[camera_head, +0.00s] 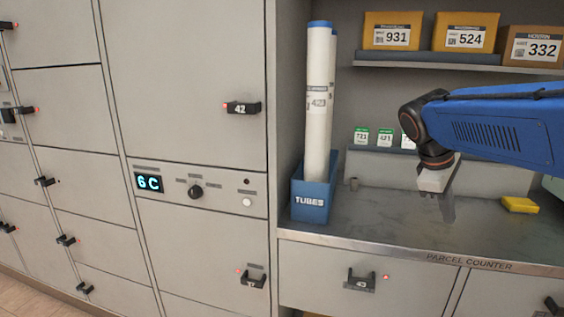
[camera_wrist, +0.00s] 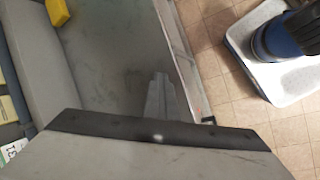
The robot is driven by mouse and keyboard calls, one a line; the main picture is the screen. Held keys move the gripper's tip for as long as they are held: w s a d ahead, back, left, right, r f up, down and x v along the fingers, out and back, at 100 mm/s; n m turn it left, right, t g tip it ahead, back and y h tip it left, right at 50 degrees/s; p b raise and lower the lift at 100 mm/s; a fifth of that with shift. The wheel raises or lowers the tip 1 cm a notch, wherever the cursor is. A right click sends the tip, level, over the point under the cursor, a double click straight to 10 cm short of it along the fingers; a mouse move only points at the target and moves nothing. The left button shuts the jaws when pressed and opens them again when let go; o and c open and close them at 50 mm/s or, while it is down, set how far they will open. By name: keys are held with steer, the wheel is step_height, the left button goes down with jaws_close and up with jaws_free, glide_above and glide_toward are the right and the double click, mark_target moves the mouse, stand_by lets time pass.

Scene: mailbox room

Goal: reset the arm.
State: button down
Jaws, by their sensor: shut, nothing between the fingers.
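My gripper (camera_head: 444,194) hangs from the end of my blue arm, over the grey parcel counter (camera_head: 395,222) in the head view. It points down and its fingers are shut with nothing held. In the wrist view the grey gripper body fills the bottom of the picture, and the counter top (camera_wrist: 115,60) lies below it. A faint dark reflection or shadow shows on the counter under the gripper. The fingertips look close above the counter, but the exact gap is hard to tell.
A blue tubes box (camera_head: 311,203) holding tall white tubes stands at the counter's left end. Several parcels line the shelf (camera_head: 450,67) above. Locker doors (camera_head: 185,80) with handles fill the left.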

steer(key=s+a+f+m+t+y, duration=0.2)
steer(key=s+a+f+m, duration=0.2)
steer(key=s+f, duration=0.3)
steer(key=s+a+f+m+t+y, duration=0.1)
steer(key=s+a+f+m+y, duration=0.2)
steer(key=s+a+f, duration=0.3)
steer(key=s+f+m, duration=0.1)
steer(key=s, duration=0.4)
steer(key=shift+f+t, duration=0.4)
